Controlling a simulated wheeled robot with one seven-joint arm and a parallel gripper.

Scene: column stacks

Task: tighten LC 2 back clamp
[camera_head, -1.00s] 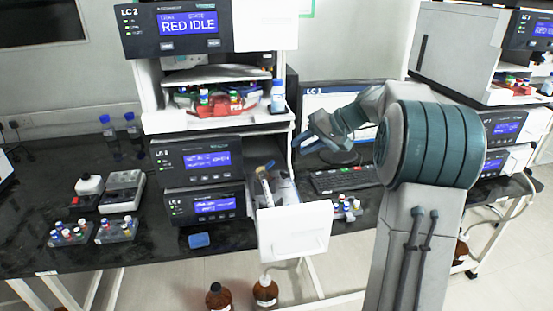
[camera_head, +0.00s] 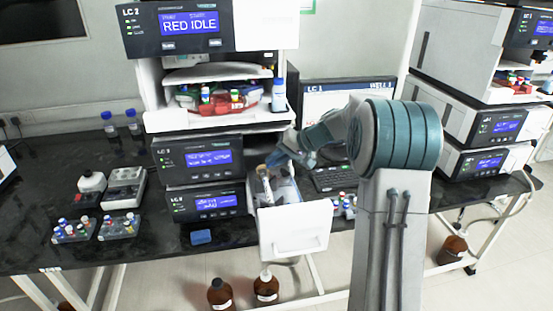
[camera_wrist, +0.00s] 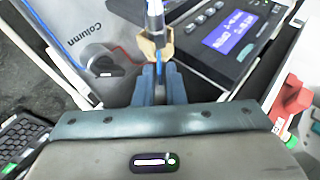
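The LC 2 stack (camera_head: 190,25) has its name on the top display, which reads RED IDLE. Below it, a white-fronted drawer (camera_head: 293,235) stands pulled out with a slim column (camera_head: 265,183) in it. In the wrist view a beige clamp (camera_wrist: 154,50) holds the upright column (camera_wrist: 156,22). Which clamp this is, front or back, I cannot tell. My gripper (camera_head: 277,157) is above the back of the drawer, pointing down-left. In the wrist view my two blue fingers (camera_wrist: 159,72) are close together just short of the clamp; contact and their exact gap are unclear.
A grey part with a dark knob (camera_wrist: 104,66) lies left of the clamp. A display unit (camera_wrist: 228,38) stands close on the right. A keyboard (camera_head: 335,178) and monitor (camera_head: 345,95) are right of the drawer. Brown bottles (camera_head: 266,288) stand on the floor below.

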